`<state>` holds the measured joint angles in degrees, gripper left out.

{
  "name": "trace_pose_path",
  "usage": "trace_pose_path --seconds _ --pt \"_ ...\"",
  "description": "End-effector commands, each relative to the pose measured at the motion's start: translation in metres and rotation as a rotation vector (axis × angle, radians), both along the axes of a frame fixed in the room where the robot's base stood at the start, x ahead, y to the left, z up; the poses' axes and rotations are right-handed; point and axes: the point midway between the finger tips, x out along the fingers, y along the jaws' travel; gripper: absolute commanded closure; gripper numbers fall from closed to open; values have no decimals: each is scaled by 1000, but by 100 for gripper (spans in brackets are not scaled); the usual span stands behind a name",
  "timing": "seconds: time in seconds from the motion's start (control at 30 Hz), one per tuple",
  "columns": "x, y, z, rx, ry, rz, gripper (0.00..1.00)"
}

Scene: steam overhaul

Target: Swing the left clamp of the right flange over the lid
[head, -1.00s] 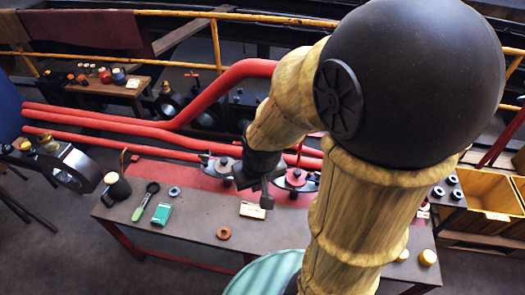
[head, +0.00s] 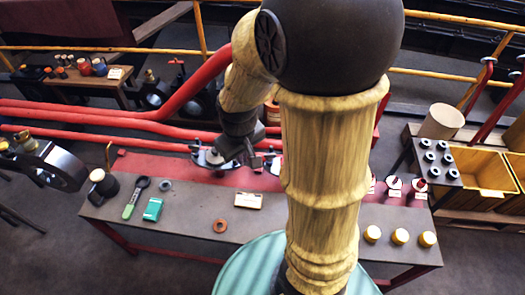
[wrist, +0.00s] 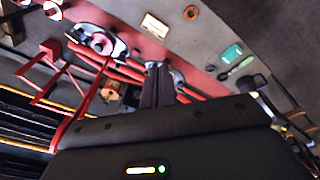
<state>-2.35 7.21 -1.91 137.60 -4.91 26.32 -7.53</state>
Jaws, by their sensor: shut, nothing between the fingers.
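The right flange (wrist: 98,42) is a round metal fitting with clamp pieces at its rim, upper left in the wrist view. In the head view my arm hides most of it; a small part (head: 274,163) shows beside the wrist. Its left clamp and the lid cannot be clearly told apart. The left flange (head: 207,157) stands left of my wrist on the red plate.
Red pipes (head: 100,120) run behind the flanges. The bench carries a pale card (head: 248,200), an orange ring (head: 220,226), a green box (head: 153,209) and yellow caps (head: 400,236). Yellow crates (head: 475,172) stand at right. The bench front is mostly clear.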

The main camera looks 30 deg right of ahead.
Motion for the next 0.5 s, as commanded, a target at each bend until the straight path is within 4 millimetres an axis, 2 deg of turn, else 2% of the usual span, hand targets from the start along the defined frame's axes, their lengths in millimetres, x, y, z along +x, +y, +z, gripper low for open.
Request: trace_pose_path --seconds 0.03,0.5 --pt "16 -2 -24 -30 30 66 100" --pt "147 -41 -153 -388 376 696 100"
